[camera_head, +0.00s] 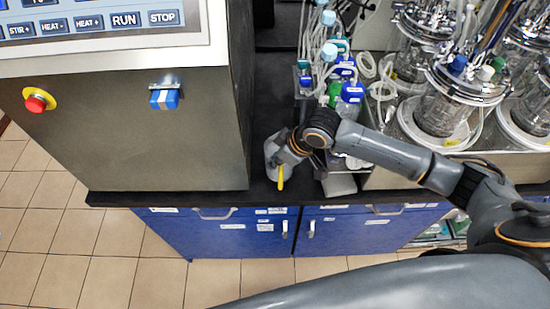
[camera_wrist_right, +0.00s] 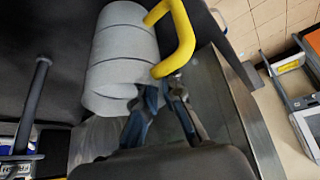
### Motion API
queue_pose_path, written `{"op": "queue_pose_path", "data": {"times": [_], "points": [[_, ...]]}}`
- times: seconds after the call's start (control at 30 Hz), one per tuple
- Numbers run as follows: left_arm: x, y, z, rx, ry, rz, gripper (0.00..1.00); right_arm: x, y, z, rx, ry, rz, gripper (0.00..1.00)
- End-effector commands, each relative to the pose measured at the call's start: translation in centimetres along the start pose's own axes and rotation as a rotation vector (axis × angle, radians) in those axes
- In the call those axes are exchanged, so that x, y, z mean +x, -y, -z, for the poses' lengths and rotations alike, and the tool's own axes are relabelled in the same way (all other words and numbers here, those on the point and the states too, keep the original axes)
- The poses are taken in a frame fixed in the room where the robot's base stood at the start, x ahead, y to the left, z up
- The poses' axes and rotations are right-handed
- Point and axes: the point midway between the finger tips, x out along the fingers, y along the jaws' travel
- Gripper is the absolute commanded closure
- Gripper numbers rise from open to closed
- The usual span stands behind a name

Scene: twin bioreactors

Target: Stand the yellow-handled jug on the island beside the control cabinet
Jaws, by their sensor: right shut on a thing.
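The pale grey jug (camera_head: 271,152) is over the black top of the island (camera_head: 215,198), just right of the control cabinet (camera_head: 130,130) and near the front edge. I cannot tell whether its base touches the top. Its yellow handle (camera_head: 281,177) points toward the front edge. In the right wrist view the ribbed jug body (camera_wrist_right: 120,62) and the yellow handle (camera_wrist_right: 184,35) fill the upper middle. My right gripper (camera_head: 283,153) is shut on the jug's handle; its fingers (camera_wrist_right: 160,100) meet the handle's end in the wrist view. My left gripper is out of view.
Blue-capped bottles (camera_head: 350,95) with tubing stand close behind and right of the jug. Glass bioreactors (camera_head: 440,105) stand further right on a metal stand. Blue drawers (camera_head: 235,235) lie below the island's front edge. The tiled floor (camera_head: 100,240) in front is clear.

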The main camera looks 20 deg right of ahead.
Motion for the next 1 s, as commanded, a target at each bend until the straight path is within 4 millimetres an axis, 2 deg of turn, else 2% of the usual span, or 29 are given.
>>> {"op": "queue_pose_path", "data": {"times": [0.2,0.33,0.73,0.87,1.0], "points": [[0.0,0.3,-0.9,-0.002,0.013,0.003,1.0,0.0,-0.1,0.1,0.0,-0.004,-0.001,1.0],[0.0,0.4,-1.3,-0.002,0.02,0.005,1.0,0.1,0.0,-0.1,0.001,0.0,0.0,0.7],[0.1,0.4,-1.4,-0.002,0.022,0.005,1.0,-0.5,-0.1,0.0,0.0,0.0,-0.002,0.7],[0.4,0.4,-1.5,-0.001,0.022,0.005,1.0,-2.3,-0.1,0.0,0.0,-0.001,-0.003,0.7],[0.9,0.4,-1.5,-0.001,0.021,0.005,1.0,-5.4,-0.2,0.0,-0.001,-0.002,-0.004,0.7]]}}
